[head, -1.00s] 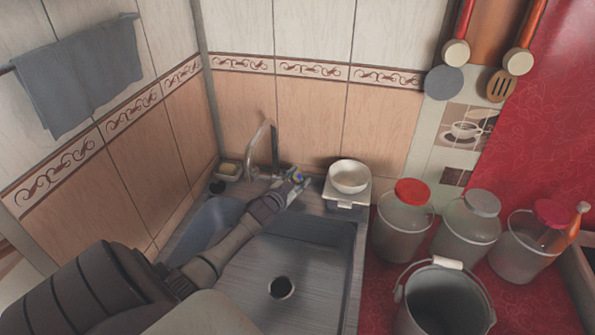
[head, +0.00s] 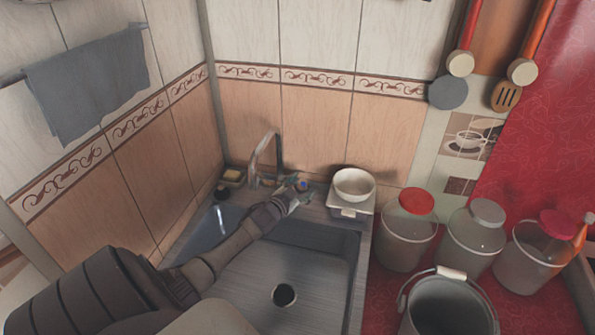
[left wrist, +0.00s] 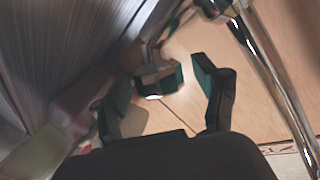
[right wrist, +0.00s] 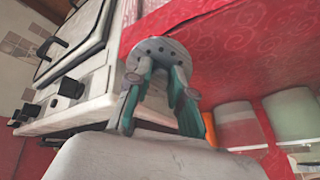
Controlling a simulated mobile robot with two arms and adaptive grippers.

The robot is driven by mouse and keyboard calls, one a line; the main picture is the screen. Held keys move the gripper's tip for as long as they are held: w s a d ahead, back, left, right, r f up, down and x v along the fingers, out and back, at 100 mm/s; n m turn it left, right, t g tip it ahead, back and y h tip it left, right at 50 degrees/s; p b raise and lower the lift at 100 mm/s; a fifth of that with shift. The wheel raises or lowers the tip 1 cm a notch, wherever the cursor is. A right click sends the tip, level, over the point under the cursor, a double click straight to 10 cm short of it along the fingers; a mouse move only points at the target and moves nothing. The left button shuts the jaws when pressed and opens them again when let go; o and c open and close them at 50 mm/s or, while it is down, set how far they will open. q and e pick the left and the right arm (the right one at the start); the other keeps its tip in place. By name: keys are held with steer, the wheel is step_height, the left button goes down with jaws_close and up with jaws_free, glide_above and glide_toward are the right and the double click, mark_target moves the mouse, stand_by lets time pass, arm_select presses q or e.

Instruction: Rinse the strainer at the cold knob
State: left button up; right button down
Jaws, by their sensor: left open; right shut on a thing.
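The chrome faucet (head: 268,155) stands behind the sink. A small blue-marked knob (head: 302,185) is to the right of its base. My left gripper (head: 293,191) is at this knob. In the left wrist view the fingers are open, with a faceted knob (left wrist: 158,80) between them; whether they touch it I cannot tell. My right gripper (right wrist: 157,95) shows only in the right wrist view, shut on a grey round piece with holes (right wrist: 160,52), seemingly the strainer. No water stream can be made out.
The sink basin (head: 325,275) is empty around its drain. A white bowl on a scale (head: 350,211) stands right of the faucet. Several lidded jars (head: 407,235) and a bucket (head: 447,305) crowd the right counter. A stove (right wrist: 80,95) lies by my right gripper.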

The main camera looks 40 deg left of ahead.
arm_select(q)
steer(key=v, duration=1.2)
steer(key=shift+f, duration=0.1)
